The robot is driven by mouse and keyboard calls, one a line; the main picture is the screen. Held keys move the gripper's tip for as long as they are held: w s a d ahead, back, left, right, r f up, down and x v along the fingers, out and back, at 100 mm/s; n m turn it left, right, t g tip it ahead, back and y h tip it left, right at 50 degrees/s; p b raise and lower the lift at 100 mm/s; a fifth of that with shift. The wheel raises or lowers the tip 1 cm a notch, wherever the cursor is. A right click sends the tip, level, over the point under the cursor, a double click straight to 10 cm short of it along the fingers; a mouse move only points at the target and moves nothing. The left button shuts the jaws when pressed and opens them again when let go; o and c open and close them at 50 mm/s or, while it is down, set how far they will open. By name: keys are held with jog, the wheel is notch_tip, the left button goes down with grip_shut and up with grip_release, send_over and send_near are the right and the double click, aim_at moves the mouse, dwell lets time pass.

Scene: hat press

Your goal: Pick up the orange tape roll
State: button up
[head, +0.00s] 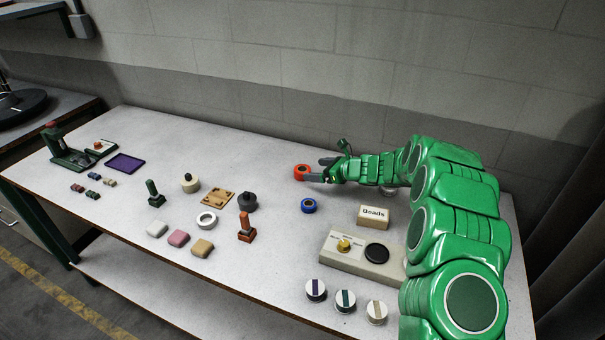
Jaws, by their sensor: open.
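The orange tape roll (302,172) is a short red-orange ring with a dark centre, towards the back of the white table. My gripper (318,170) is at its right side, with open fingers pointing left towards it. The fingertips overlap or touch the roll's right edge in the head view; I cannot tell whether they are around it. My green arm comes in from the right.
A blue tape roll (308,205) sits just in front of the orange one, and a white roll (206,220) lies further left. A "Beads" box (373,216) and a control box (350,258) stand at the right. The wall (300,110) is behind.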

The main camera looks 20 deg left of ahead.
aim_at(305, 170)
jog(key=shift+f+x, duration=0.15)
jog(key=shift+x, duration=1.85)
jog(key=shift+f+x, duration=0.1)
jog(key=shift+x, duration=1.9)
jog(key=shift+d, duration=0.1)
jog(key=c, duration=1)
jog(key=shift+c, duration=0.2)
jog(key=shift+r, duration=0.15)
